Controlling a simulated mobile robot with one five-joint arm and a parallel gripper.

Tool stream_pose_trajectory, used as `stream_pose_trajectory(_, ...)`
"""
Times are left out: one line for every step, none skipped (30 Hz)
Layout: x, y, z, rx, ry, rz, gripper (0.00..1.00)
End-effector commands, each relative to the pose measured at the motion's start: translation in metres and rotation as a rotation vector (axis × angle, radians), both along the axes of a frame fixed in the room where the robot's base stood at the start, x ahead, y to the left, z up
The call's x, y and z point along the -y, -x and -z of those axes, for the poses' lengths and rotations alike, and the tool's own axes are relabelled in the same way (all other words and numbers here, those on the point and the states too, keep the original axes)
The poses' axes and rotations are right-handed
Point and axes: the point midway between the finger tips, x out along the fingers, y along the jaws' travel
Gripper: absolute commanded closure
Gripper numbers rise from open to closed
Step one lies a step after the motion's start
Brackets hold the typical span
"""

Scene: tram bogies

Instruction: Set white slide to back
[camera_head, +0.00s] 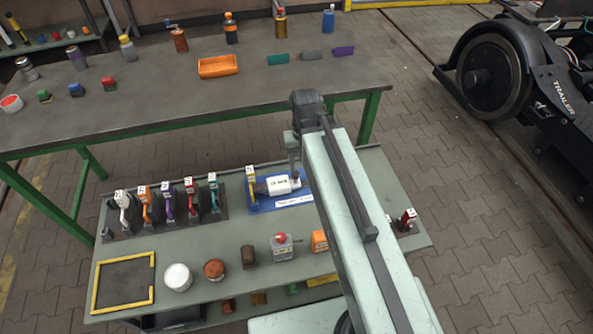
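The white slide (123,201) is the leftmost coloured handle in a row of slides on the lower bench. It stands upright in a dark base, with a small pale tag at its top. How far forward or back it sits in its slot is too small to tell. To its right stand an orange slide (146,207), a purple slide (168,205), a red slide (191,197) and a teal slide (214,194). My gripper (296,178) is well to the right of the white slide, near a blue tray. Its fingertips are small and partly hidden by my arm, so their opening is unclear.
Jars and a yellow-edged frame (152,283) line the bench front. A trailer wheel (492,72) stands far right.

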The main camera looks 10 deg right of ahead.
Motion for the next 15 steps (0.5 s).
stream_pose_trajectory(-0.006, -0.022, 0.031, 0.001, -0.001, 0.045, 0.48)
stream_pose_trajectory(-0.006, -0.033, 0.044, 0.0, -0.001, 0.091, 0.48)
stream_pose_trajectory(-0.004, -0.05, 0.062, 0.0, -0.001, 0.159, 0.48)
stream_pose_trajectory(-0.003, -0.062, 0.073, 0.0, -0.001, 0.211, 0.48)
stream_pose_trajectory(-0.002, -0.073, 0.083, 0.0, -0.001, 0.261, 0.48)
stream_pose_trajectory(-0.001, -0.086, 0.095, 0.0, -0.001, 0.324, 0.48)
stream_pose_trajectory(0.0, -0.095, 0.103, 0.0, -0.001, 0.367, 0.48)
stream_pose_trajectory(0.001, -0.102, 0.109, 0.0, -0.001, 0.406, 0.48)
stream_pose_trajectory(0.002, -0.11, 0.115, 0.0, -0.001, 0.449, 0.48)
stream_pose_trajectory(0.002, -0.115, 0.118, 0.0, -0.001, 0.475, 0.48)
stream_pose_trajectory(0.003, -0.118, 0.12, 0.0, -0.001, 0.497, 0.48)
stream_pose_trajectory(0.003, -0.12, 0.121, 0.0, -0.001, 0.516, 0.48)
stream_pose_trajectory(0.004, -0.121, 0.12, 0.0, -0.001, 0.525, 0.48)
stream_pose_trajectory(0.004, -0.121, 0.119, 0.0, -0.001, 0.53, 0.48)
stream_pose_trajectory(0.004, -0.121, 0.118, 0.0, -0.001, 0.532, 0.48)
